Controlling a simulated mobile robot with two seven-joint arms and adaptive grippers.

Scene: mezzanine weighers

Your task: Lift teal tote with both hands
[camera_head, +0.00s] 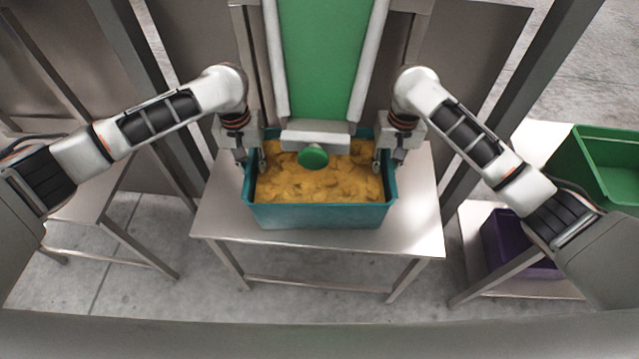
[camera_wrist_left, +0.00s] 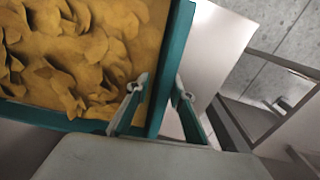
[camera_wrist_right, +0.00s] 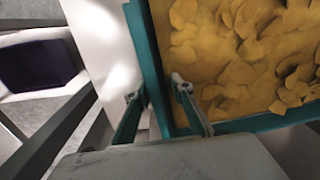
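The teal tote (camera_head: 318,216) sits upright on a steel table, filled with yellow-brown chip-like pieces (camera_head: 325,185). My left gripper (camera_head: 251,158) is over the tote's left wall, one finger inside and one outside. In the left wrist view the open fingers (camera_wrist_left: 160,92) straddle the teal rim (camera_wrist_left: 172,70) with gaps showing. My right gripper (camera_head: 387,162) is over the right wall in the same way. In the right wrist view its open fingers (camera_wrist_right: 155,92) stand either side of the rim (camera_wrist_right: 148,55), apart from it.
A green chute or conveyor (camera_head: 322,60) with pale side rails ends just above the tote's back, with a round green part (camera_head: 313,157) over the contents. The steel table (camera_head: 418,215) has bare room around the tote. Green (camera_head: 605,165) and purple (camera_head: 505,245) totes stand at the right.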

